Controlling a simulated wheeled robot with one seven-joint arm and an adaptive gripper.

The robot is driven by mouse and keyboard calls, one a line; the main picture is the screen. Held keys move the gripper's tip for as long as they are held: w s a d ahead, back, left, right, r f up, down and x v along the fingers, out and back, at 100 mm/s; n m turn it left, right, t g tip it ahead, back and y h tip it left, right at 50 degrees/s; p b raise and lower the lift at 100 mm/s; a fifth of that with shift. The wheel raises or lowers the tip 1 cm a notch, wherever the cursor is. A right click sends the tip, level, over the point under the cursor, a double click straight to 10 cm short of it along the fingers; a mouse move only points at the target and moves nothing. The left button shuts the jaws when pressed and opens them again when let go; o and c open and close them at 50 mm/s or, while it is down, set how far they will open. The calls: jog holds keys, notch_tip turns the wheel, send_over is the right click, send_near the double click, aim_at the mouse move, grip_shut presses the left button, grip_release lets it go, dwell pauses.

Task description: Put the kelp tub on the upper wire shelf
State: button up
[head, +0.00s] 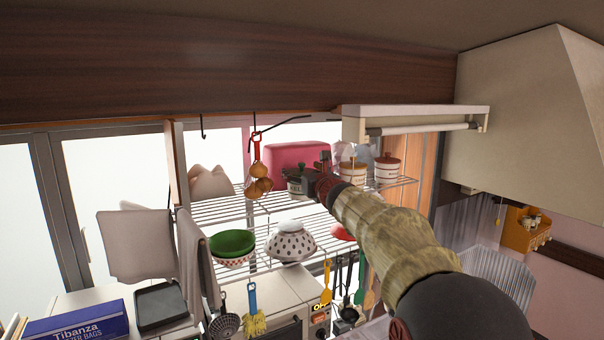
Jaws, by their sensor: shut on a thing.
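My arm reaches from the lower right to the upper wire shelf (235,207). My gripper (319,172) is at the shelf's height and shut on a small dark tub (299,184) with a green knob on top, which I take to be the kelp tub. The tub looks upright and is at the left of the gripper. The wrist and gripper hide part of it. I cannot tell whether its base touches the wires.
On the upper shelf, a pink box (290,153) stands behind the tub, with white canisters (387,170) to the right. Onions (258,188) hang in front, to the left. Bowls (291,246) sit on the lower shelf. Bare wire shows left of the onions.

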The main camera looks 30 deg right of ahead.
jog(key=o, duration=1.1)
jog(key=s, duration=0.4)
jog(key=s+a+b, duration=0.1)
jog(key=s, duration=0.3)
jog(key=s+b, duration=0.1)
jog(key=s, duration=0.3)
jog(key=shift+a, duration=0.2)
